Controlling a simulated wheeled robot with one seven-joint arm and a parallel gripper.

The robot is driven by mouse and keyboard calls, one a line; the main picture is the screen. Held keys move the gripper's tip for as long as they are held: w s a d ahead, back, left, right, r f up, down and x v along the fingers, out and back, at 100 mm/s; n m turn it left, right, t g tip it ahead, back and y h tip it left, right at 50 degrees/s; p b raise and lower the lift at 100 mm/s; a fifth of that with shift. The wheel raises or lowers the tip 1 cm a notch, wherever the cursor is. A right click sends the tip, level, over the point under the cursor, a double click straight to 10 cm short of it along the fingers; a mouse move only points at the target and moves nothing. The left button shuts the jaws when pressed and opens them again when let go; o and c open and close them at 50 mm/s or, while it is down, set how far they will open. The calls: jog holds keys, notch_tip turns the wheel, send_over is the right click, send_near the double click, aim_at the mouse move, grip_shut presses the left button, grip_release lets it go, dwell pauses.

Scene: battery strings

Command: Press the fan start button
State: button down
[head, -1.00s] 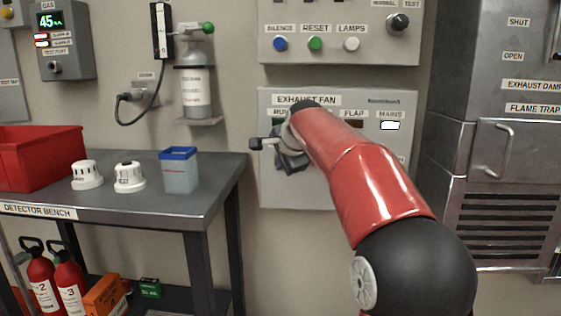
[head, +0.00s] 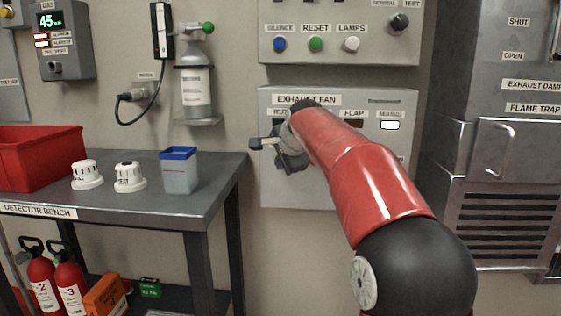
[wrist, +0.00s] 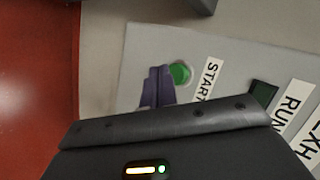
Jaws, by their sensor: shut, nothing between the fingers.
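The exhaust fan panel (head: 335,196) is a grey box on the wall, partly hidden behind my red arm. The green start button (wrist: 181,73) shows in the wrist view beside its START label (wrist: 208,79). It is hidden behind my wrist in the head view. My gripper (wrist: 160,70) is shut and empty, its dark fingers pointing toward the panel. The fingertips appear right beside the green button in the wrist view; whether they touch the panel or button cannot be told. In the head view my gripper (head: 291,164) is in front of the panel's left part.
A dark run window (wrist: 264,94) is next to the RUN label. The white mains lamp (head: 390,125) is lit. Another panel (head: 340,20) with blue, green and white buttons is above. The detector bench (head: 215,180) stands left, and a metal cabinet (head: 455,150) right.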

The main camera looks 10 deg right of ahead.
dwell(0.5)
jog(key=shift+w+d+p, duration=0.15)
jog(key=shift+w+p, duration=0.25)
jog(key=shift+p, duration=0.05)
jog(key=shift+w+d+p, duration=0.25)
jog(key=shift+w+p, duration=0.05)
jog(key=shift+w, duration=0.35)
dwell(0.7)
jog(key=shift+s, duration=0.1)
jog(key=shift+s+a+b, duration=0.2)
jog(key=shift+s+b, duration=0.15)
jog(key=shift+s, duration=0.15)
jog(key=shift+s+a+b, duration=0.15)
jog(key=shift+s+b, duration=0.2)
jog(key=shift+s, duration=0.1)
jog(key=shift+s, duration=0.1)
jog(key=shift+s+a+b, duration=0.25)
jog(key=shift+s+b, duration=0.2)
jog(key=shift+s, duration=0.3)
jog(key=shift+s+a+b, duration=0.3)
jog(key=shift+s+b, duration=0.15)
jog(key=shift+s, duration=0.35)
jog(key=shift+s+a+b, duration=0.25)
jog(key=shift+s+b, duration=0.2)
jog(key=shift+s, duration=0.3)
